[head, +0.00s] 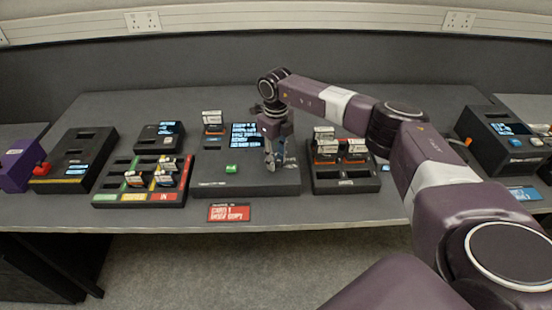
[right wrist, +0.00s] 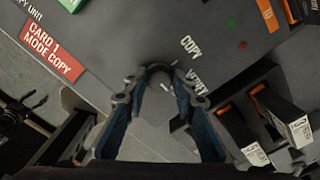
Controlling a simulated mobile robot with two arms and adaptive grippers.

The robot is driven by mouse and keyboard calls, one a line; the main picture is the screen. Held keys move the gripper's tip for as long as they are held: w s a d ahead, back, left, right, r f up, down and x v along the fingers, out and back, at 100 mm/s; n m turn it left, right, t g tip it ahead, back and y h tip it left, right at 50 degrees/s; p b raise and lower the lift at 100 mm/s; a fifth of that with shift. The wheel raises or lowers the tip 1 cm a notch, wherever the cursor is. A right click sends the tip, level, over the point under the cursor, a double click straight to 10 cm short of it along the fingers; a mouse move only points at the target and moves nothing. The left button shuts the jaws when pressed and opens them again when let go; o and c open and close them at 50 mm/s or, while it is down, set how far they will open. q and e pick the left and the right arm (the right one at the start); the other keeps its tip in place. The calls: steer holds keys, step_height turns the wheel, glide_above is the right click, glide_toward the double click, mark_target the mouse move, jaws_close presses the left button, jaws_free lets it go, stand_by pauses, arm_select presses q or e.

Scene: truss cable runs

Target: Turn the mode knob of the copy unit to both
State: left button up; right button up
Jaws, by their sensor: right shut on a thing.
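The copy unit (head: 215,189) is a dark flat box in the middle of the table in the head view, with a lit screen (head: 245,129) and a green button (head: 231,169). My right gripper (head: 272,163) is down over its right part, hiding the knob there. In the right wrist view, my right gripper (right wrist: 161,82) is shut on the dark round mode knob (right wrist: 159,72), its fingertips on either side. White labels COPY and VERIFY show beside the knob; any other label and the pointer are hidden or unclear. My left gripper is not in view.
A tray (head: 345,187) with several cards stands right of the unit, close to my right gripper. A coloured sorting tray (head: 107,198) stands left, and another device (head: 490,140) far right.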

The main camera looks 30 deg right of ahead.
mark_target(276, 161)
steer(key=shift+w+r+m, duration=0.1)
steer(key=shift+m, duration=0.2)
steer(key=o, duration=1.2)
steer(key=shift+c, duration=0.2)
step_height(276, 161, up, 12)
